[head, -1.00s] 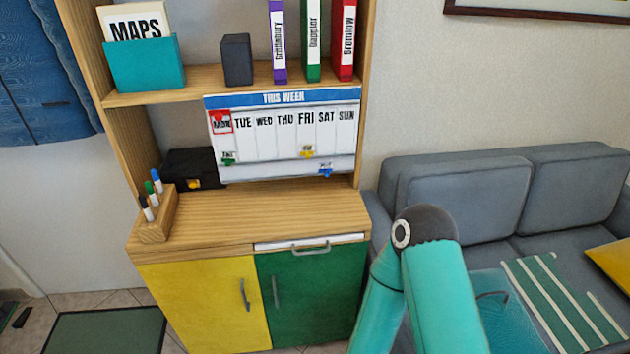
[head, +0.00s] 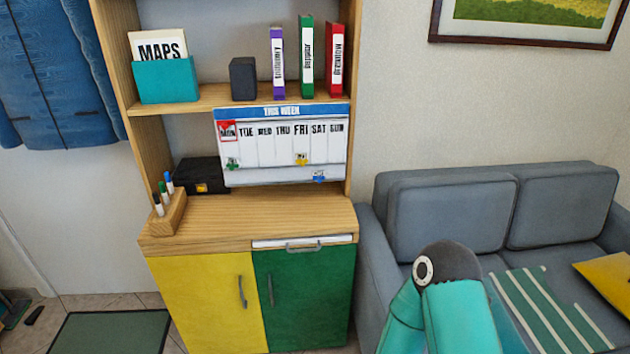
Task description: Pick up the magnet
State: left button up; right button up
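A white weekly planner board (head: 270,175) headed "THIS WEEK" leans upright on the wooden cabinet top. Small coloured magnet-like pieces are on it: a red one (head: 228,131) at MON, a green one (head: 232,163) at lower left, a yellow one (head: 301,159) below FRI, and a blue one (head: 319,176) near the bottom edge. Which of them is the magnet, I cannot tell. A teal link of my arm shows at the lower right, but neither gripper is in view.
A pen holder (head: 168,214) and a black case (head: 202,178) stand left of the board. The front of the wooden top (head: 250,218) is clear. Binders and a teal MAPS box (head: 165,82) stand on the shelf above. A grey sofa (head: 450,215) is at right.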

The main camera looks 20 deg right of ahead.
aim_at(319, 176)
jog(key=z, duration=0.1)
jog(key=i, duration=0.9)
jog(key=u, duration=0.1)
